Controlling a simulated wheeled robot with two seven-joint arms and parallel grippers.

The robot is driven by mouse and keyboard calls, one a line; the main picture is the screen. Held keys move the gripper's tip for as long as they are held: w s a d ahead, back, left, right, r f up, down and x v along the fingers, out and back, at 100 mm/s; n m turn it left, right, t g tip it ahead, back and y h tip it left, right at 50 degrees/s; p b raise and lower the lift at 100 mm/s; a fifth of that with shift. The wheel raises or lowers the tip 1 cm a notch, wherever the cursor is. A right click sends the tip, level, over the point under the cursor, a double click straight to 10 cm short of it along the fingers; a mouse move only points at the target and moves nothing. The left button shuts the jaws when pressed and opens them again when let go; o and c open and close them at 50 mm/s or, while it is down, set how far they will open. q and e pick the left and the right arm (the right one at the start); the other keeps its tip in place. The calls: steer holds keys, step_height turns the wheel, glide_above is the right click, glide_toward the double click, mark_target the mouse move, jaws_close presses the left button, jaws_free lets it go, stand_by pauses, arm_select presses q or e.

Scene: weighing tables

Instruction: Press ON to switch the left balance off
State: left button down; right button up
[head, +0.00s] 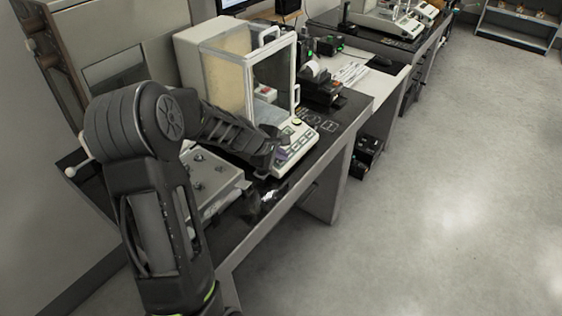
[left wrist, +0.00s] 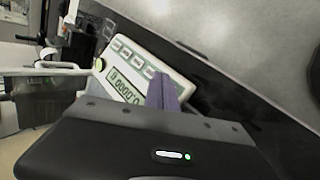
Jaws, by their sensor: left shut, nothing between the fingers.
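The left balance (head: 226,75) is a pale box with glass doors on the near table. Its sloping control panel (head: 296,138) faces the front, with a row of buttons. In the left wrist view the panel (left wrist: 140,50) shows a display (left wrist: 125,88) with digits, mostly zeros, and pale buttons beside it. My left gripper (head: 281,155) is shut and empty, its purplish fingertips at the near end of the panel. In the left wrist view the fingertips (left wrist: 163,82) lie over the button row's end and hide part of it. I cannot tell whether they touch a button. My right gripper is not in view.
A grey metal device (head: 212,178) sits on the table under my left arm. A dark printer-like unit (head: 320,85) stands beyond the balance. Another balance (head: 385,18) is on the far table. The floor (head: 440,200) to the right is clear.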

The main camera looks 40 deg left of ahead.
arm_select(q)
steer(key=shift+a+f+b, duration=0.15)
steer(key=shift+f+b, duration=0.25)
steer(key=shift+b, duration=0.05)
stand_by(0.4)
stand_by(0.3)
steer(key=shift+d+r+p, duration=0.25)
steer(key=shift+r+p, duration=0.45)
steer(key=shift+r, duration=0.1)
steer(key=r+p, duration=0.1)
steer(key=d+r+p, duration=0.1)
steer(key=r+p, duration=0.2)
steer(key=shift+d+r, duration=0.35)
steer(key=shift+d, duration=0.05)
stand_by(0.7)
